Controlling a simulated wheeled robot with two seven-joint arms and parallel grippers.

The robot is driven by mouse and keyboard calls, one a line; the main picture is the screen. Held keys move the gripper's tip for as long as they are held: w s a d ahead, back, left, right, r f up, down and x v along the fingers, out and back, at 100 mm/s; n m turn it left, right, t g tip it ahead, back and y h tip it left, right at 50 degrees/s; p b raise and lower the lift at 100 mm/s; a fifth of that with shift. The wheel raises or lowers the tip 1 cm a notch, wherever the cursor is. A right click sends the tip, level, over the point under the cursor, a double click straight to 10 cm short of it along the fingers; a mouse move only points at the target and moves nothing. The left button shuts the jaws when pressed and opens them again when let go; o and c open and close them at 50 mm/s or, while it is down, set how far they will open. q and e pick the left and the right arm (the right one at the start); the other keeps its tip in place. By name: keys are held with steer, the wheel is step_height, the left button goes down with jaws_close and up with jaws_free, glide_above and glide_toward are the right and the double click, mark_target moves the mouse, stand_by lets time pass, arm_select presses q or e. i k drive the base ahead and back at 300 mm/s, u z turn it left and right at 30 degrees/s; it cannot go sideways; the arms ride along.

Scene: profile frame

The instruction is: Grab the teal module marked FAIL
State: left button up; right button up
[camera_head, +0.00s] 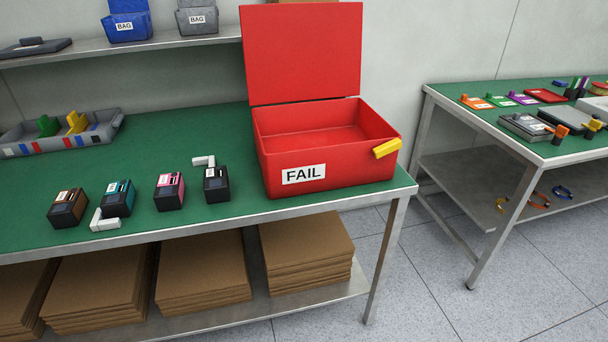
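The teal module (118,198) is a small dark block with a teal top and a small pale label. It stands on the green bench top, second from the left in a row of small modules. Its label is too small to read. The word FAIL is legible only on the white label (303,174) on the front of the open red box (330,170), to the right of the row. The box's lid stands up and its visible inside looks empty. Neither of my grippers is in view.
A brown module (68,208) is left of the teal one; pink (169,191) and black (216,184) modules are right. White L-shaped pieces (105,221) (203,161) lie near the row. A grey tray (60,134) stands behind left. A second table (540,150) is right.

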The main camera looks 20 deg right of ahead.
mark_target(118, 200)
steer(key=k, duration=1.2)
steer(key=u, duration=0.75)
steer(key=i, duration=1.5)
steer(key=z, duration=0.25)
